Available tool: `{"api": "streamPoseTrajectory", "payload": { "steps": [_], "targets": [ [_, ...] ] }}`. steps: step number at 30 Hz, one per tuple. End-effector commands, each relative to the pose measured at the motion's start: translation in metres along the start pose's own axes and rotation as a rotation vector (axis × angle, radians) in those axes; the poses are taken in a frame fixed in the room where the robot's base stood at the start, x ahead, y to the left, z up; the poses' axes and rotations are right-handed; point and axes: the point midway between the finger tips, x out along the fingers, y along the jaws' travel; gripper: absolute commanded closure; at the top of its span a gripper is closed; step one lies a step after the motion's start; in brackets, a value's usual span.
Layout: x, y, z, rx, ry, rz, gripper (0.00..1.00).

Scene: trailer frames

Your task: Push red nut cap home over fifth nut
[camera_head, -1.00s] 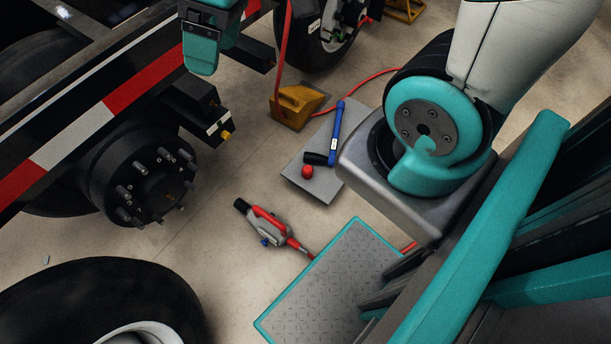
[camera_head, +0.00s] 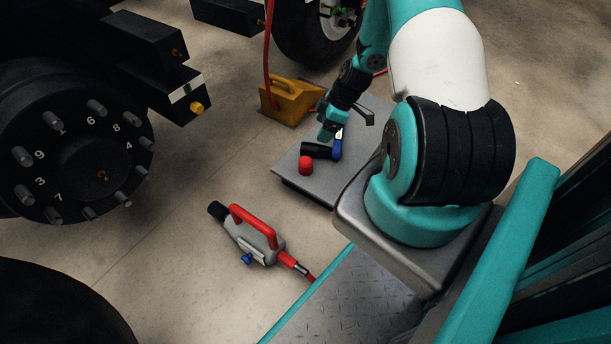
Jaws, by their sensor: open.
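A small red cap (camera_head: 306,165) sits on a grey plate (camera_head: 352,180) on the floor. The black wheel hub (camera_head: 75,160) at the left carries several grey studs or nuts around numbered marks. Numbers 1, 3, 4, 6, 7, 8 and 9 show; I cannot make out a 5.
A grey and red power tool (camera_head: 255,238) with a red hose lies on the floor between hub and plate. A yellow wheel chock (camera_head: 290,100) stands behind the plate. Tyres are at the back (camera_head: 312,35) and lower left (camera_head: 60,310). Floor between hub and power tool is clear.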

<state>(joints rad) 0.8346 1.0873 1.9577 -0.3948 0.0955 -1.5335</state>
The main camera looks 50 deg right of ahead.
Motion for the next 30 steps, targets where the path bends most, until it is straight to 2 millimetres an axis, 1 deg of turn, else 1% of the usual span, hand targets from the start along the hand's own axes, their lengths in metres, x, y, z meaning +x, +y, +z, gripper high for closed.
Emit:
{"api": "streamPoseTrajectory", "payload": {
  "steps": [1, 3, 5, 12, 16, 19, 26, 30],
  "targets": [
    [0.011, 0.001, 0.008, -0.001, 0.0, 0.003, 0.25],
    [0.02, 0.001, 0.012, -0.005, 0.0, 0.005, 0.25],
    [0.031, 0.0, 0.013, -0.007, 0.0, 0.004, 0.25],
    [0.087, 0.001, 0.013, -0.007, -0.001, 0.003, 0.25],
    [0.113, 0.001, 0.013, -0.007, 0.0, 0.004, 0.25],
    [0.126, 0.001, 0.012, -0.006, 0.0, 0.004, 0.25],
    [0.135, 0.001, 0.011, -0.005, 0.0, 0.005, 0.25],
    [0.15, 0.002, 0.013, -0.006, 0.0, 0.004, 0.25]
  ]
}}
